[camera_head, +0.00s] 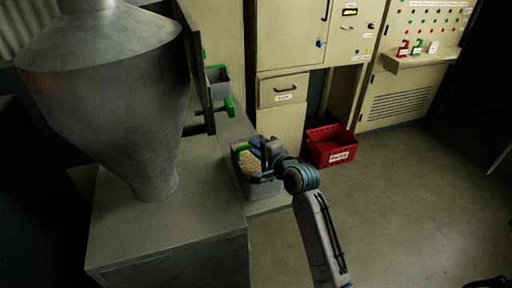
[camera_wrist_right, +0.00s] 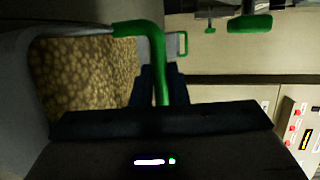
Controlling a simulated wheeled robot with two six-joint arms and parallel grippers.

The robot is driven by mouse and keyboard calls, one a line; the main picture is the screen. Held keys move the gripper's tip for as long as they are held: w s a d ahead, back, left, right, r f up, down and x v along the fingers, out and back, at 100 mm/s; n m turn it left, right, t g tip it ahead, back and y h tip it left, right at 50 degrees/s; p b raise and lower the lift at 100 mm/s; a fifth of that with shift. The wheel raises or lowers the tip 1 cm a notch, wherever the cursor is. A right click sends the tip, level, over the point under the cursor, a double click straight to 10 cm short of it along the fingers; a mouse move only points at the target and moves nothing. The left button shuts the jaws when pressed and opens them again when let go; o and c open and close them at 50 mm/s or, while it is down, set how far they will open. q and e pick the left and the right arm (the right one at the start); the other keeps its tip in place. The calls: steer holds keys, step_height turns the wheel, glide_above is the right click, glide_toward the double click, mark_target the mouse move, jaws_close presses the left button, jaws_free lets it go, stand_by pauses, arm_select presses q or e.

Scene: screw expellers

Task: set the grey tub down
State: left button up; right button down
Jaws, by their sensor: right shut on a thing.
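The grey tub (camera_head: 240,183) is in the head view, beside the machine's block, and holds a tan, grainy fill. It has a green handle. In the right wrist view the tub's grey wall (camera_wrist_right: 17,85) and fill show at the left, with the green handle (camera_wrist_right: 160,75) between my fingers. My right gripper (camera_head: 262,160) is shut on that handle; it also shows in the right wrist view (camera_wrist_right: 160,88). The tub looks upright over or on a low grey ledge; I cannot tell whether it touches. My left gripper is not in view.
A large grey hopper (camera_head: 110,85) on a block (camera_head: 165,215) fills the left. Another small grey bin (camera_head: 217,80) with green parts sits behind. A red crate (camera_head: 331,146) stands on the floor by the cabinets (camera_head: 283,125). The floor (camera_head: 420,190) at right is clear.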

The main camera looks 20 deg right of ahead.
steer(key=shift+f, duration=0.1)
steer(key=c, duration=1.4)
jaws_free()
steer(key=shift+c, duration=0.2)
steer(key=b+v, duration=0.2)
steer(key=v, duration=1)
